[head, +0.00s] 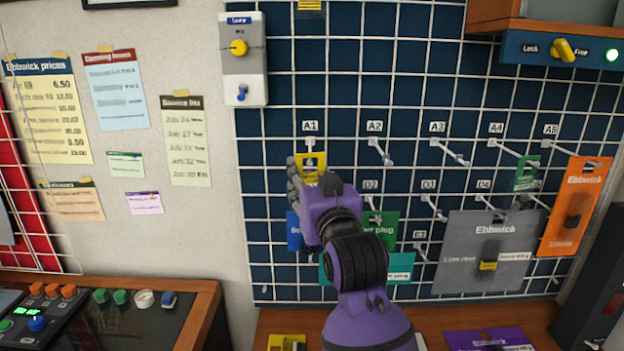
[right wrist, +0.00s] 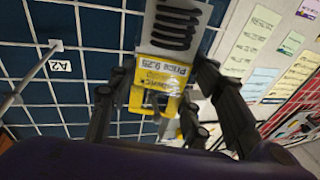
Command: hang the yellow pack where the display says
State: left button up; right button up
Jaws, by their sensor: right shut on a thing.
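My right gripper (head: 308,178) is shut on a yellow pack (head: 314,160) just below the A1 label (head: 310,126), in front of the blue grid wall. In the right wrist view the pack (right wrist: 160,78) shows between the two fingers (right wrist: 166,100), with a yellow price label and a grey part with dark ridges. The A1 hook is hidden by the pack and gripper, so I cannot tell whether the pack touches it. The A2 hook (head: 380,152) is bare. No readable display text shows. My left gripper is not in view.
Hooks A3 (head: 450,152) and A4 (head: 507,147) look bare. Green (head: 527,173), orange (head: 574,207) and grey (head: 466,275) packs hang at the right. Blue, green and teal packs are partly behind my arm. Another yellow item (head: 286,342) lies on the wooden counter.

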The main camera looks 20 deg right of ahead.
jog(key=shift+w+f, duration=0.1)
jog(key=shift+w, duration=0.15)
jog(key=o, duration=1.4)
jog(key=shift+c, duration=0.2)
jog(key=shift+s, duration=0.1)
